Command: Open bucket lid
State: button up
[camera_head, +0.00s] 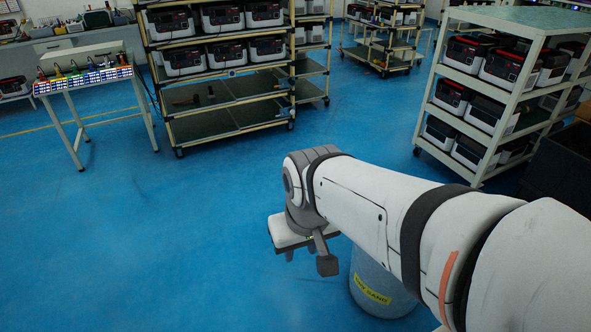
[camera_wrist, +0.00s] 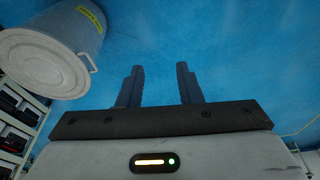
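A grey bucket (camera_head: 378,289) with a yellow label stands on the blue floor, partly hidden behind my arm in the head view. In the wrist view the bucket (camera_wrist: 88,25) is at the upper left, with a round pale lid (camera_wrist: 42,63) on it and a handle at the lid's edge. My gripper (camera_wrist: 158,72) has its two dark fingers spread apart with nothing between them. In the head view my gripper end (camera_head: 290,250) is to the left of the bucket, apart from it; its fingers are mostly hidden there.
A rack of black and white units (camera_head: 497,85) stands at the right, with a dark bin (camera_head: 562,165) beside it. Another rack (camera_head: 225,118) stands at the back, and a small table (camera_head: 95,85) is at the left. The floor at left and centre is clear.

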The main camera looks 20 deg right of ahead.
jog(key=w+d+f+m+h+b, duration=0.55)
jog(key=w+d+f+m, duration=0.4)
jog(key=f+m, duration=0.35)
jog(key=w+d+f+m+g+h+b, duration=0.1)
jog(key=w+d+f+m+h+b, duration=0.4)
jog(key=w+d+f+m+b, duration=0.7)
jog(key=w+d+f+m+h+b, duration=0.2)
jog(key=w+d+f+m+h, duration=0.6)
jog(key=f, duration=1)
jog(key=d+m+y, duration=0.1)
jog(key=d, duration=0.1)
jog(key=d+f+m+y+b, duration=0.1)
jog(key=d+y, duration=0.1)
jog(key=shift+c, duration=0.4)
grip_shut()
